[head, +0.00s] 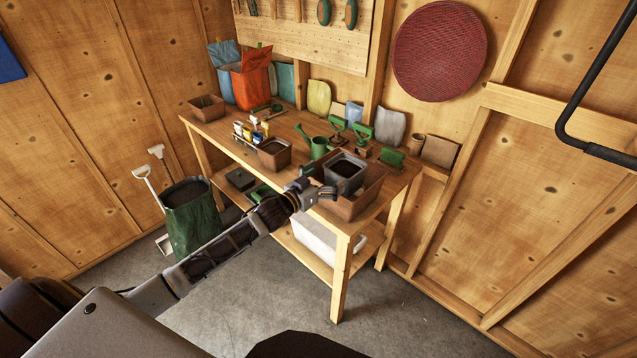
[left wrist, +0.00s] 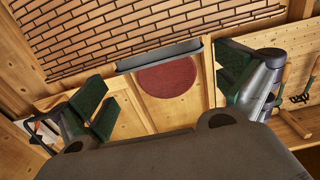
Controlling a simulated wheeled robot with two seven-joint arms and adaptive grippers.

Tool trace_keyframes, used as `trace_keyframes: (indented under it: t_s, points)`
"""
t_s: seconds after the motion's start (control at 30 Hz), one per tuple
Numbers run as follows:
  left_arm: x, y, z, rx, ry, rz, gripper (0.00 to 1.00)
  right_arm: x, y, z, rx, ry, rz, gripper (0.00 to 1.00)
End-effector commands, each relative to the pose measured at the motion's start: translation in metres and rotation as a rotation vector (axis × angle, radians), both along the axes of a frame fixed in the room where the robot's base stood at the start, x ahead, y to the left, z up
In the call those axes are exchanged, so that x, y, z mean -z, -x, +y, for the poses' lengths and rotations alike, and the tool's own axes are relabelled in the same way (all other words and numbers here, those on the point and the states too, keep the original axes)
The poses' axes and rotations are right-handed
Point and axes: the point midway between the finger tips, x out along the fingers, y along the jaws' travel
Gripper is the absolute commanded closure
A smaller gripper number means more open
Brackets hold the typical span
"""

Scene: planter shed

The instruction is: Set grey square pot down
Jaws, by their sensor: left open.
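The grey square pot (head: 347,172), filled with dark soil, shows upright at the right front end of the workbench (head: 283,121). A brown square planter (head: 352,207) is around or just below it; I cannot tell whether the pot rests on it. My left gripper (head: 318,190) is open at the near left side of the pot. In the left wrist view its spread fingers (left wrist: 170,95) have green pads, with no pot clearly held between them. Whether a pad touches the pot is hidden. My right gripper is not in view.
A white bin (head: 315,240) is on the lower shelf. A green sack (head: 192,215) stands left of the bench. The front floor is clear.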

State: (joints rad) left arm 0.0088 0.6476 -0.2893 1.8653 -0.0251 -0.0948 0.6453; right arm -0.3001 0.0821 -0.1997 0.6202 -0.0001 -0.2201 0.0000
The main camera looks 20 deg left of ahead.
Motion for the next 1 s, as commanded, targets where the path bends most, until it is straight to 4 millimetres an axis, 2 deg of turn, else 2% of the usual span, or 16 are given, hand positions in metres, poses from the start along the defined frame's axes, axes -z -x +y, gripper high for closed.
trace_keyframes:
  t_s: [0.5,1.0]
  points:
    - [0.0,0.031,0.011,0.0,0.0,0.0,0.0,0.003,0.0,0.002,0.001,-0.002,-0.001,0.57]
    - [-0.001,0.034,0.012,0.0,-0.001,-0.001,0.0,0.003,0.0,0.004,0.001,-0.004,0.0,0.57]
